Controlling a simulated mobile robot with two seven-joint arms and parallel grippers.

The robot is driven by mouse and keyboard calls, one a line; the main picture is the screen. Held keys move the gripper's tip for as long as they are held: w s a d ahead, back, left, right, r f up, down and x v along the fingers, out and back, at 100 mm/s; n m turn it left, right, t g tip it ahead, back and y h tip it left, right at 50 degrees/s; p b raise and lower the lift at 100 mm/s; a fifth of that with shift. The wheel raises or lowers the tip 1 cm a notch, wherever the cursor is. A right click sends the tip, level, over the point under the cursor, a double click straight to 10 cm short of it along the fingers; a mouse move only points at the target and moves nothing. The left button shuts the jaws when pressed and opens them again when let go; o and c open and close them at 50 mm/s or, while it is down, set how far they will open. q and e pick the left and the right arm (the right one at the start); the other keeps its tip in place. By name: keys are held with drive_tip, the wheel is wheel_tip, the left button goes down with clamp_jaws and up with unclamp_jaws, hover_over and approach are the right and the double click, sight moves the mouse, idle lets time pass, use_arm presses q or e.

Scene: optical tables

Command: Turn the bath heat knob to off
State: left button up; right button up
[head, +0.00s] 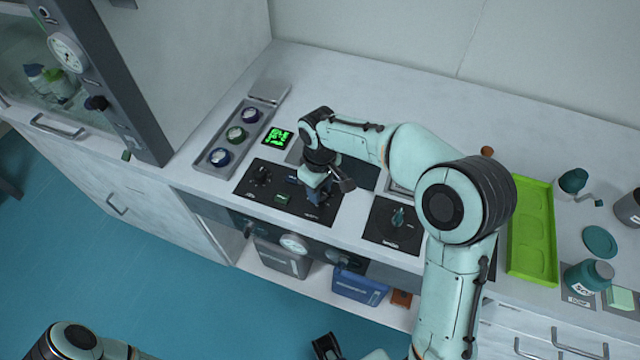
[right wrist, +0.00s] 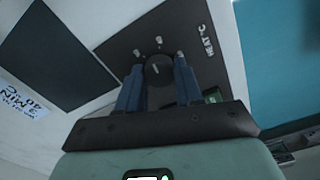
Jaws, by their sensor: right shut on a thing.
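The bath panel is a dark plate (head: 302,210) on the bench in the head view. It carries a black knob (head: 262,175) at its left and a green button (head: 282,198). My right gripper (head: 318,198) points down over the panel's right part and hides the knob there. In the right wrist view that round black heat knob (right wrist: 158,70) sits between the two blue fingers of my right gripper (right wrist: 160,82), which is shut on it. "HEAT °C" is printed beside it on the plate (right wrist: 207,68). A dark part of mine shows at the bottom edge; its jaws are unclear.
A grey tray (head: 207,157) with several round dark-topped items lies left of the panel. A green tray (head: 531,250) lies farther right. A fume cabinet (head: 107,80) stands at the left.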

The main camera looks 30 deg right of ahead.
drive_tip(key=n, duration=0.2)
drive_tip(key=n+p, duration=0.1)
drive_tip(key=n, duration=0.1)
drive_tip(key=shift+r+n+p, duration=0.2)
drive_tip(key=shift+n+p, duration=0.1)
drive_tip(key=shift+n, duration=0.1)
drive_tip(key=n+p, duration=0.2)
drive_tip(key=n, duration=0.3)
drive_tip(key=n+p, duration=0.1)
drive_tip(key=n, duration=0.4)
drive_tip(key=shift+p, duration=0.35)
use_arm(q)
drive_tip(key=w+r+p, duration=0.2)
drive_tip(key=w+r, duration=0.3)
drive_tip(key=r, duration=0.4)
drive_tip(key=shift+t, duration=0.3)
use_arm(e)
drive_tip(key=n, duration=0.4)
drive_tip(key=shift+n, duration=0.3)
use_arm(q)
drive_tip(key=shift+w+r, duration=0.1)
use_arm(e)
drive_tip(key=o, duration=1)
drive_tip(key=shift+o, duration=0.2)
drive_tip(key=shift+s+f, duration=0.1)
